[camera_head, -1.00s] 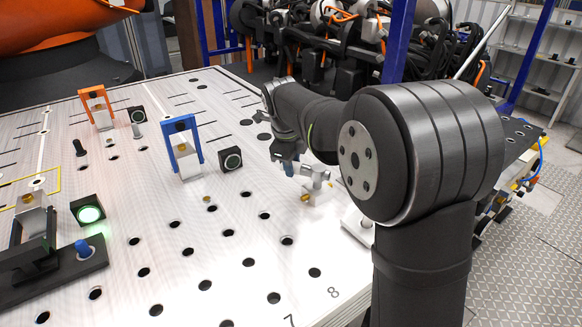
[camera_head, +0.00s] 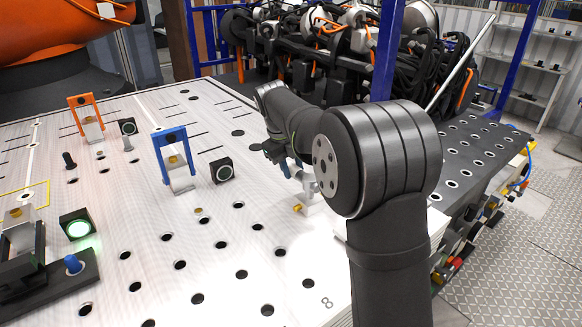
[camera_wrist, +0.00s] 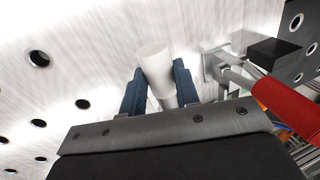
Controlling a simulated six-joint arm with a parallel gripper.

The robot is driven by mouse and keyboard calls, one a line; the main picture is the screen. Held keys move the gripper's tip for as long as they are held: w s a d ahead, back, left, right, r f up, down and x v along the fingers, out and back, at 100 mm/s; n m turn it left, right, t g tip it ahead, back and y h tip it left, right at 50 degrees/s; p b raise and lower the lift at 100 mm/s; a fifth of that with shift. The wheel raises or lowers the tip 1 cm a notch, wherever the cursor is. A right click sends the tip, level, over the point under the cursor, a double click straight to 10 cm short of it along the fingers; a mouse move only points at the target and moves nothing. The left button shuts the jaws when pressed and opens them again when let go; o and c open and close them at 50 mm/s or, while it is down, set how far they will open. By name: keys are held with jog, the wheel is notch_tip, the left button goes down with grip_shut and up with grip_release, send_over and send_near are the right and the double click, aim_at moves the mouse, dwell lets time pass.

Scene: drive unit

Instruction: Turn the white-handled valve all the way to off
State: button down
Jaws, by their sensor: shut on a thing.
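The white handle (camera_wrist: 155,62) of the valve stands between the two blue fingers of my gripper (camera_wrist: 158,88) in the wrist view. The fingers are shut on it, one on each side, and its rounded white end sticks out past them. In the head view my gripper (camera_head: 289,166) is at the valve on the right part of the white panel. The pale valve body (camera_head: 309,196) with a brass-coloured fitting (camera_head: 297,208) shows just below and right of the fingers. My own arm covers part of the valve, and the handle's exact angle cannot be told.
A red handle (camera_wrist: 285,100) on a metal stem is close on the right in the wrist view. A blue bracket (camera_head: 171,160), a dark button box (camera_head: 221,170) and an orange bracket (camera_head: 87,117) stand to the left.

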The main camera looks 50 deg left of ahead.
dwell(0.3)
jog(key=c, duration=1.1)
grip_release()
jog(key=shift+r, duration=0.15)
jog(key=v, duration=1.7)
jog(key=shift+d+r, duration=0.1)
jog(key=x, duration=1.7)
jog(key=shift+f, duration=0.25)
